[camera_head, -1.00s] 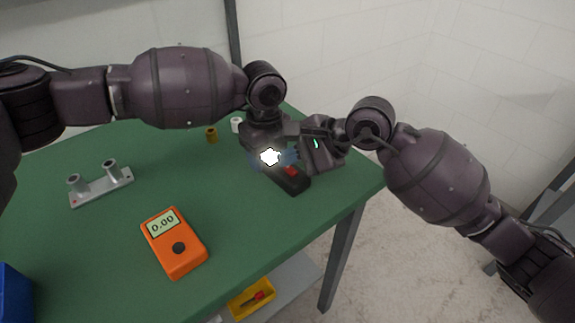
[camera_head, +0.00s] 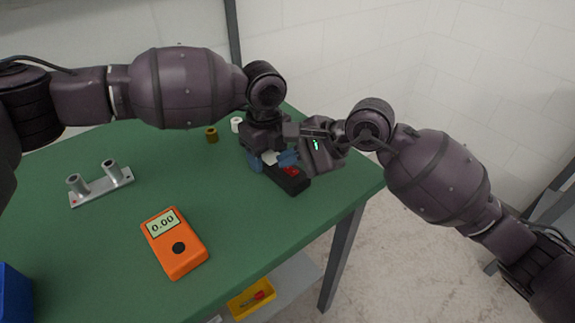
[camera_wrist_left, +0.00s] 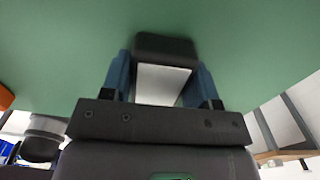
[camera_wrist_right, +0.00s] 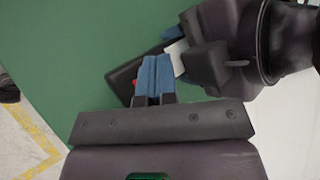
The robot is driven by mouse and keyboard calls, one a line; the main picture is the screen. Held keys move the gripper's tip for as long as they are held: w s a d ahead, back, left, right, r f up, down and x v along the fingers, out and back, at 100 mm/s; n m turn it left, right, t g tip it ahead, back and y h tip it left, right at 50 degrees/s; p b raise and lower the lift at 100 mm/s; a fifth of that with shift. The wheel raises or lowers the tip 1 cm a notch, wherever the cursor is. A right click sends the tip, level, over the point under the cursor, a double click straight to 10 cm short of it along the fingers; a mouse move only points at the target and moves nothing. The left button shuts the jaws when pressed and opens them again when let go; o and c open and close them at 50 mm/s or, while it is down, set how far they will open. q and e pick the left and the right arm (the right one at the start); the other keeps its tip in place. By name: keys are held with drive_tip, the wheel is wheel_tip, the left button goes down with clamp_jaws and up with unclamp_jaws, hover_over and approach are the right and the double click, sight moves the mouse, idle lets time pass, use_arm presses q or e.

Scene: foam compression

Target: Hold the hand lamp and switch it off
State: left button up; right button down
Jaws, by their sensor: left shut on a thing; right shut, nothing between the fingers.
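The hand lamp (camera_head: 291,181) is a black body with a red switch (camera_head: 291,171) and a pale lens end (camera_head: 270,158); it lies on the green table near the right side. The lens is unlit. My left gripper (camera_head: 263,161) is shut on the lamp; in the left wrist view the blue fingers (camera_wrist_left: 160,85) stand on either side of its pale end. My right gripper (camera_head: 288,159) is shut and empty, its blue fingertips close to the red switch. In the right wrist view the closed fingers (camera_wrist_right: 154,75) partly cover the lamp, so I cannot tell whether they touch it.
An orange meter (camera_head: 179,262) reading 0.00 lies on the table's front part. A grey two-post fixture (camera_head: 101,188) is at left. A brown cylinder (camera_head: 211,135) and a white one (camera_head: 236,125) stand behind. A yellow bin (camera_head: 243,309) sits below. The middle is clear.

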sight(292, 172)
drive_tip(key=shift+r, duration=0.55)
drive_tip(key=shift+r, duration=0.15)
drive_tip(key=shift+s+d+r, duration=0.15)
drive_tip(key=shift+r, duration=1.05)
drive_tip(key=shift+s+d+r, duration=0.1)
drive_tip(key=shift+s+r, duration=0.05)
drive_tip(key=shift+r, duration=1.05)
use_arm(q)
drive_tip(key=o, duration=1.1)
